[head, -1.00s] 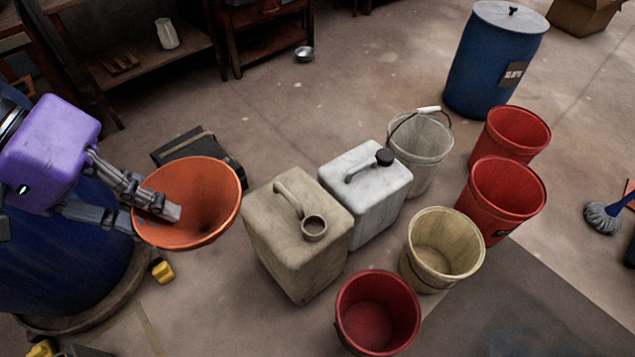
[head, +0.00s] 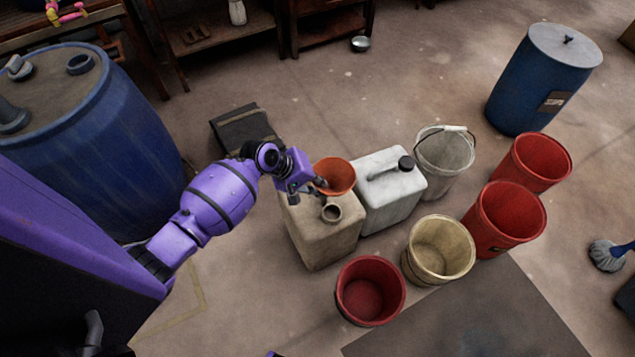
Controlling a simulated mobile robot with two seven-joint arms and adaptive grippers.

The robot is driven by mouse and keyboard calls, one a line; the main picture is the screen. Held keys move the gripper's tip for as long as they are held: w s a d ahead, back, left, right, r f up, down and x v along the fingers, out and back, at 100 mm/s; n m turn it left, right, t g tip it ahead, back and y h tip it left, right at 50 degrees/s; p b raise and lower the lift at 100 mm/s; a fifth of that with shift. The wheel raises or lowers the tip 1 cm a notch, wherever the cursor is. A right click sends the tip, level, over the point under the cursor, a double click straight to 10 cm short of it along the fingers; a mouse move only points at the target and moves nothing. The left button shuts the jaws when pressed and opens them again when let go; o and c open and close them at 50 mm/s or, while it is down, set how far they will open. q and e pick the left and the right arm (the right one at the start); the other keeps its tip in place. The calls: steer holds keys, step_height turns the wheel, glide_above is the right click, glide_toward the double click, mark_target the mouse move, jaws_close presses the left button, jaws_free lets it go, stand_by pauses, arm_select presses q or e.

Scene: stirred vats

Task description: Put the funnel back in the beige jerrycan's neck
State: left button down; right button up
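The orange funnel (head: 337,174) is in the head view, above the back of the beige jerrycan (head: 323,240) and beside the white jerrycan. My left gripper (head: 320,187) is shut on the funnel's left rim, and its wide mouth faces up. The beige jerrycan stands upright on the floor with its neck (head: 331,212) open and empty. The funnel shows just behind the neck, apart from it. The funnel's spout is hidden, and my gripper covers part of the can's top and handle. My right gripper is out of view.
The white jerrycan (head: 393,192) with a black cap stands close on the right. A dark red bucket (head: 370,292), a cream bucket (head: 437,250) and a grey bucket (head: 445,160) stand around. A blue drum (head: 110,150) is at left. Floor before the beige jerrycan is clear.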

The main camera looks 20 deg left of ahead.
arm_select(q)
steer(key=shift+s+d+f+b, duration=0.15)
steer(key=shift+s+f+b, duration=0.1)
steer(key=shift+f+b, duration=1.35)
steer(key=shift+s+d+f+b, duration=0.2)
steer(key=shift+f+b, duration=0.55)
steer(key=shift+f, duration=1.5)
steer(key=shift+s+d+f+b, duration=0.1)
steer(key=shift+s+f+b, duration=0.15)
steer(key=shift+f+b, duration=1.35)
steer(key=shift+f+p, duration=0.35)
steer(key=shift+f, duration=0.1)
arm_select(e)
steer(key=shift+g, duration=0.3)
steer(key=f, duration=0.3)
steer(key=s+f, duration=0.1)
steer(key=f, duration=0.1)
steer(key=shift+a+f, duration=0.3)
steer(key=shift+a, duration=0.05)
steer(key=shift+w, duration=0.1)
arm_select(q)
steer(key=shift+s+d+p, duration=0.1)
steer(key=shift+d+p, duration=0.05)
steer(key=shift+p, duration=0.15)
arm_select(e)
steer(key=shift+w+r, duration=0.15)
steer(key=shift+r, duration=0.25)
